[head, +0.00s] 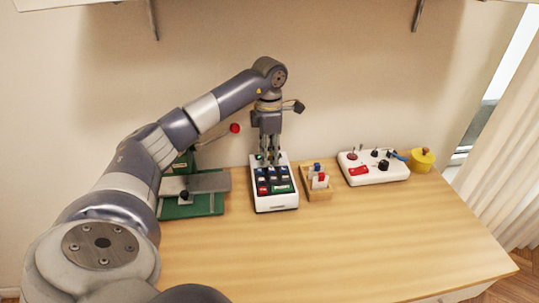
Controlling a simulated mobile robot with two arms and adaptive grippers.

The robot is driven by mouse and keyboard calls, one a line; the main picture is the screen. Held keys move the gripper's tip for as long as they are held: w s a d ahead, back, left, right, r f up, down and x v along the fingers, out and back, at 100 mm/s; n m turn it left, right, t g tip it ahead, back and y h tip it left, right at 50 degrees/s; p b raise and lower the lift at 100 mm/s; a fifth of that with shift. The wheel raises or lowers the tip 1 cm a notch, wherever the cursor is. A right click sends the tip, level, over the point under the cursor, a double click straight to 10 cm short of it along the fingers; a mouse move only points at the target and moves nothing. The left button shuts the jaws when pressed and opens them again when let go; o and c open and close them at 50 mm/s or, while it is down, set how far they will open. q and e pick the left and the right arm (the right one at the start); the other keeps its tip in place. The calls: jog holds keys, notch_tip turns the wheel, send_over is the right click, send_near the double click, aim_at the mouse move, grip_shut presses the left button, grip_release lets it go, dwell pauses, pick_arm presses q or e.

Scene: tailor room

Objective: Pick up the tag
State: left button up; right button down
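I cannot make out a tag for certain; the small pieces on the table are too small to name. My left gripper (268,157) points straight down over the back end of a white tray (276,208) with dark compartments. The tray holds several small red, green, blue and dark pieces. The fingertips are at or just above the tray's back part. Their spacing and anything between them are too small to tell. My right gripper is not in view.
A wooden holder (319,194) with small red, white and blue items stands right of the tray. Further right are a white box (376,177) with knobs and a yellow pot (421,161). A green machine (206,206) stands left, partly behind my arm. The table's front (340,250) is clear.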

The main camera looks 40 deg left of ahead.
pick_arm(q)
jog(key=c, duration=0.5)
jog(key=shift+r, duration=0.15)
